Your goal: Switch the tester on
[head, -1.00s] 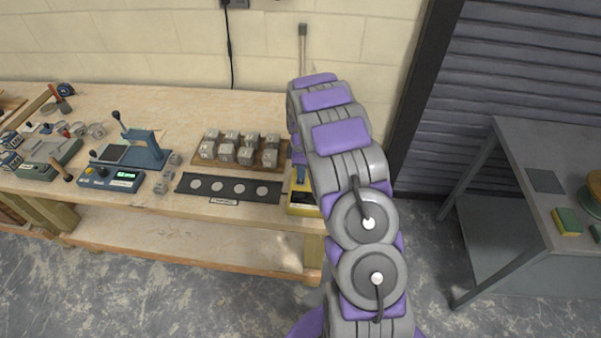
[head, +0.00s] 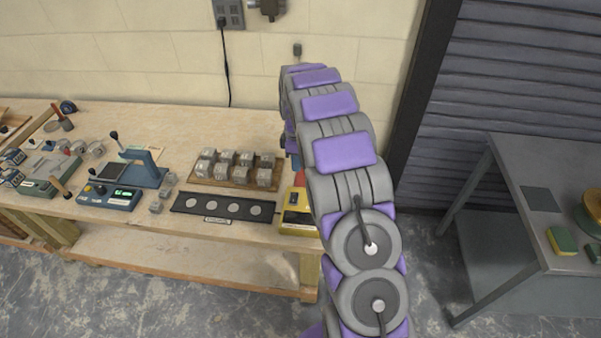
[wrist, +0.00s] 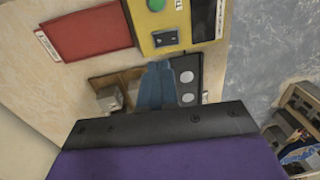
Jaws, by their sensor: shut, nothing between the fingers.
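A yellow box, which looks like the tester (head: 298,228), stands at the right end of the workbench, partly behind my arm. In the wrist view the yellow box (wrist: 205,42) is at the top, cut off by the frame edge. It has a round green button (wrist: 156,4) and a small black switch or socket (wrist: 164,39) near its edge; I cannot tell which position it is in. My gripper (wrist: 158,66) is shut and empty, its blue fingertips appearing just below that black part. I cannot tell whether they touch the box. The arm hides my gripper in the head view.
A red pad (wrist: 90,32) lies beside the yellow box. A black strip with pale discs (head: 222,206) and a wooden board of grey cubes (head: 235,183) are left of it. A grey table (head: 560,160) is at right.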

